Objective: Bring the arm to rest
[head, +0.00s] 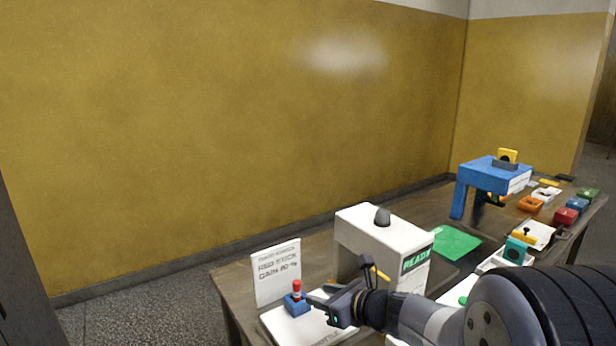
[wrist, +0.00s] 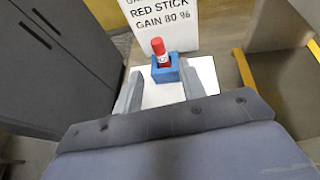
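My gripper (head: 322,297) is at the near left end of the table, low over a white plate (head: 275,322). In the wrist view its two fingers (wrist: 160,74) stand apart with nothing held. A red stick (head: 297,287) in a blue block (head: 296,305) stands upright just past the fingertips. In the wrist view the red stick (wrist: 160,50) and blue block (wrist: 166,70) show between and beyond the fingers. I cannot tell whether a finger touches the block. My arm reaches in from the lower right of the head view.
A sign reading "RED STICK GAIN 80 %" (head: 277,272) stands behind the stick. A white machine marked READY (head: 365,235) is close beside my gripper. A blue frame (head: 490,175), a green sheet (head: 455,242) and several coloured blocks (head: 566,215) lie farther right along the table (head: 320,250).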

